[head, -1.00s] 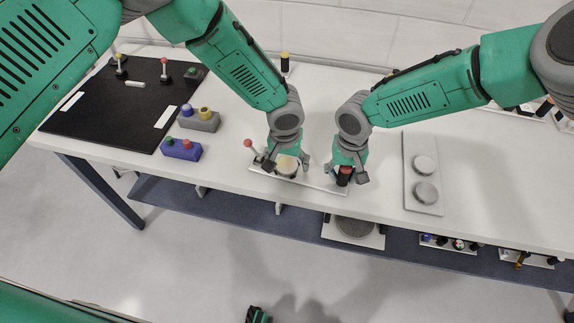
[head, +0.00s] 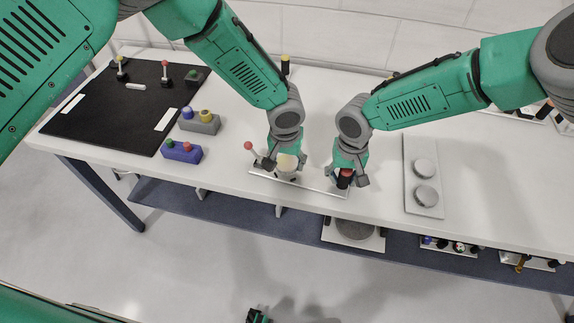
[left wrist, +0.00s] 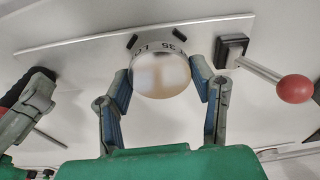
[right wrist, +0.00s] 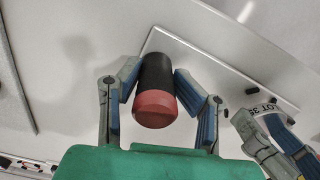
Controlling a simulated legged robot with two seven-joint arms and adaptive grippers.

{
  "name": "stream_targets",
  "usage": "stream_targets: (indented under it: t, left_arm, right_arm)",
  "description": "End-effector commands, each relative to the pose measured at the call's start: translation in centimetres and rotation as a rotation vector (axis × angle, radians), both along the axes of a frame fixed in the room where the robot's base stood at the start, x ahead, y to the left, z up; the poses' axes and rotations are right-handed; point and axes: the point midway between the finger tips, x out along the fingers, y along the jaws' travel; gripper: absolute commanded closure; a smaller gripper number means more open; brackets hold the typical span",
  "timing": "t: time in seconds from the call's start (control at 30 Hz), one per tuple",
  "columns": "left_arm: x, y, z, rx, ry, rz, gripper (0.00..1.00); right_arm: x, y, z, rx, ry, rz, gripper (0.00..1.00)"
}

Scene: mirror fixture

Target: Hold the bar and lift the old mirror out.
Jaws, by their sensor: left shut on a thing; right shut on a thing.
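The mirror (left wrist: 162,76) is a round, shiny disc on a short pale body with lettering on its side. My left gripper (left wrist: 160,90) is shut around its sides; in the head view the mirror (head: 287,163) shows between the fingers. I cannot tell whether its base is clear of the fixture plate. The fixture plate (head: 318,187) is a thin, pale bar-shaped strip near the table's front edge. A black handle with a red end (right wrist: 156,92) stands at the plate's right end. My right gripper (right wrist: 157,100) is shut on it; the handle also shows in the head view (head: 345,177).
A red-ball lever (left wrist: 294,89) sticks out from the plate beside my left gripper. A plate with two round discs (head: 424,180) lies to the right. Blue and grey button boxes (head: 181,152) (head: 199,122) and a black mat (head: 110,120) lie left. Bare table lies between.

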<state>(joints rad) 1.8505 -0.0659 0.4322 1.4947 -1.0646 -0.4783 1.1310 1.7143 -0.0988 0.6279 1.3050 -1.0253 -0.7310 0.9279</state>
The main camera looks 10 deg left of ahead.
Motion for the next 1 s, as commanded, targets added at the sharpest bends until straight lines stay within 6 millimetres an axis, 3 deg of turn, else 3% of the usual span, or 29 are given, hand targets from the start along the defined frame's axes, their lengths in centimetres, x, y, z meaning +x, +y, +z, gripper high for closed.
stream_targets:
  t: [0.2,0.4,1.0]
  left_arm:
    - [0.1,0.0,4.8,0.0,-0.005,-0.001,0.81]
    - [0.1,0.0,7.6,0.0,-0.002,0.001,0.81]
    - [0.0,0.0,12.6,0.0,-0.002,-0.001,0.81]
  right_arm:
    - [-0.3,-0.1,-0.4,-0.003,0.008,0.001,1.0]
    - [-0.3,-0.1,-0.4,-0.003,0.008,0.002,1.0]
    - [-0.3,-0.1,-0.4,-0.003,0.008,0.002,1.0]
